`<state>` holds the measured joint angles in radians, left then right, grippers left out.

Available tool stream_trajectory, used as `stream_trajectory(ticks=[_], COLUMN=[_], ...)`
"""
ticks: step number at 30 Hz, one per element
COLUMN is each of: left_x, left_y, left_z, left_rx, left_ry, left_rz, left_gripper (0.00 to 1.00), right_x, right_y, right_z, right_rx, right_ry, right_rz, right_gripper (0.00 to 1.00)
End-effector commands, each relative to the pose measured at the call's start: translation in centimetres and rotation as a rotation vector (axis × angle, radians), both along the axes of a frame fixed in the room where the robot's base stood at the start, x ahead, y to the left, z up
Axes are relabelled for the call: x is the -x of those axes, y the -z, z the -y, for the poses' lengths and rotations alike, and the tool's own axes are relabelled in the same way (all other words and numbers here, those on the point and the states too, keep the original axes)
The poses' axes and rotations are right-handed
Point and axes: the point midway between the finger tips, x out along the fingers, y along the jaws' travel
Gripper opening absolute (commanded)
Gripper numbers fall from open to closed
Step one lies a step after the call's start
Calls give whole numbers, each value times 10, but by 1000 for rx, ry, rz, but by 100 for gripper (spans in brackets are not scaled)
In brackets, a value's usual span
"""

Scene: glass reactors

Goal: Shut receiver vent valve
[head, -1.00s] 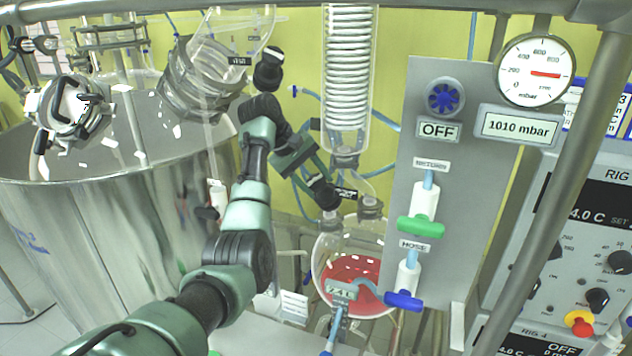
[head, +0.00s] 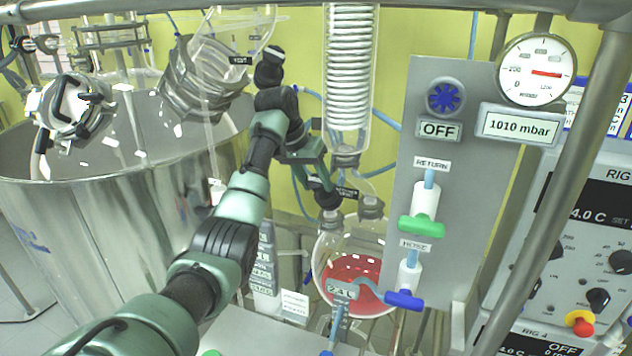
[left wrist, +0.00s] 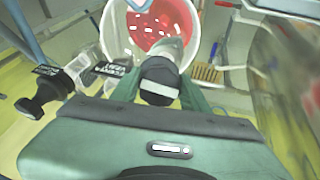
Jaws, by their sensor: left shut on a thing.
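The receiver flask (head: 352,290) holds red liquid and hangs below the glass coil. A small dark label (head: 347,193), too small to read surely, sits by the flask's neck. My left gripper (head: 322,187) is at that neck, just left of the label. It is shut on a black valve handle (head: 328,200), mostly hidden by the fingers in the head view. In the left wrist view the black handle (left wrist: 159,82) sits between the green fingers, with the red-filled flask (left wrist: 150,28) beyond it. My right gripper is not in view.
Another black handle (left wrist: 42,98) with a dark label stands to the left in the left wrist view. A grey panel (head: 425,100) with green (head: 421,225) and blue (head: 404,300) valve handles stands right of the flask. A large steel vessel (head: 110,215) stands at left.

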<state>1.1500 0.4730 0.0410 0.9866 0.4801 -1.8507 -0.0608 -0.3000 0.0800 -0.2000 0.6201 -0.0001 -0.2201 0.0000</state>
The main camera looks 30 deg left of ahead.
Motion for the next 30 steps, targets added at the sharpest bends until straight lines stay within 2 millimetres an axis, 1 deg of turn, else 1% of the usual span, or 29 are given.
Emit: stream_trajectory(ticks=[30], left_x=[-1], left_y=[-1], left_z=[-4], left_rx=[-529], left_ry=[801], left_rz=[125], left_gripper=[4], right_x=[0], right_y=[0], right_z=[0], right_rx=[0], right_ry=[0], right_rz=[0], right_gripper=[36])
